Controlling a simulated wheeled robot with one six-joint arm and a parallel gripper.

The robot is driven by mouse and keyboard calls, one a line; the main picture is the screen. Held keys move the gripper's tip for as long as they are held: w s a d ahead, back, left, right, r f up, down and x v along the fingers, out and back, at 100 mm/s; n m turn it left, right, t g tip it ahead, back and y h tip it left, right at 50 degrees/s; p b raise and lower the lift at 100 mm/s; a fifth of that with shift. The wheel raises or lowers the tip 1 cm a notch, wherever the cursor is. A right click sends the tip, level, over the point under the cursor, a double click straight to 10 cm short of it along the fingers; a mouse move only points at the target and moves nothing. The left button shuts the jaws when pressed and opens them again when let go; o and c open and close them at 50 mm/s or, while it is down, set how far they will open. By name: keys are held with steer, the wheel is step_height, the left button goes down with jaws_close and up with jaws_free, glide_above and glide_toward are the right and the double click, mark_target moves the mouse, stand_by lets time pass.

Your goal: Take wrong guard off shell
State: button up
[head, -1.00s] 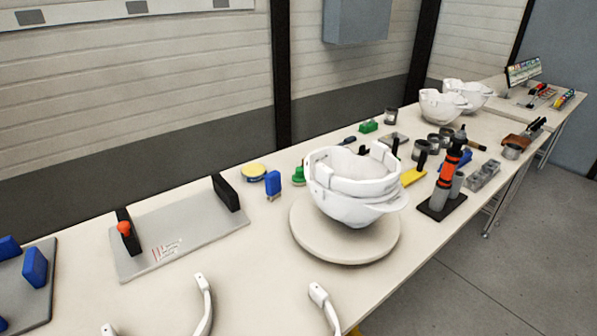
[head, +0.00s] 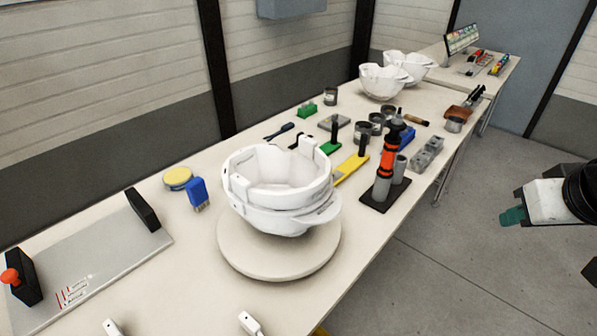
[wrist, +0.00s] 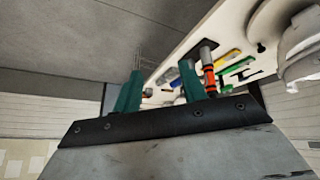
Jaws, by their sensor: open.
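A white helmet shell (head: 275,219) sits on a round cream turntable (head: 260,260) near the middle of the bench in the head view. A white curved guard (head: 287,190) is seated around the shell's upper rim. A pale edge of the shell also shows at the right of the wrist view (wrist: 302,50). My gripper (head: 512,216) hangs over the floor at the right of the head view, well apart from the shell. In the wrist view its two green fingers (wrist: 168,92) stand apart with nothing between them.
An orange and black tool (head: 386,160) stands upright in a dark holder right of the turntable. A grey plate with black blocks (head: 95,262) lies at the left. White curved parts (head: 250,323) lie at the front edge. More white shells (head: 382,82) stand farther back.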

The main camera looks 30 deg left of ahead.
steer(key=w+a+n+t+y, duration=0.1)
steer(key=w+a+n+y, duration=0.15)
steer(key=a, duration=0.65)
steer(key=n+g+y, duration=0.1)
steer(key=n+y, duration=0.4)
steer(key=y, duration=0.1)
glide_toward(248, 185)
steer(key=w+d, duration=0.2)
steer(key=w, duration=0.1)
steer(key=w+d+f, duration=0.1)
steer(key=w+d, duration=0.1)
steer(key=w, duration=0.1)
steer(key=w+d+f, duration=0.1)
steer(key=w+d, duration=0.2)
steer(key=w, duration=0.1)
steer(key=s+a+f+n+g+y, duration=0.1)
steer(key=a, duration=0.3)
steer(key=s+a+f+n+g+y, duration=0.1)
steer(key=s+a, duration=0.1)
steer(key=a, duration=0.3)
steer(key=s+a+f+n+y, duration=0.1)
steer(key=s+a, duration=0.1)
steer(key=a, duration=0.3)
steer(key=shift+s+g, duration=0.2)
steer(key=shift+g, duration=0.2)
steer(key=shift+w+a+f, duration=0.15)
steer(key=shift+a+f, duration=0.05)
steer(key=shift+a, duration=0.2)
jaws_close()
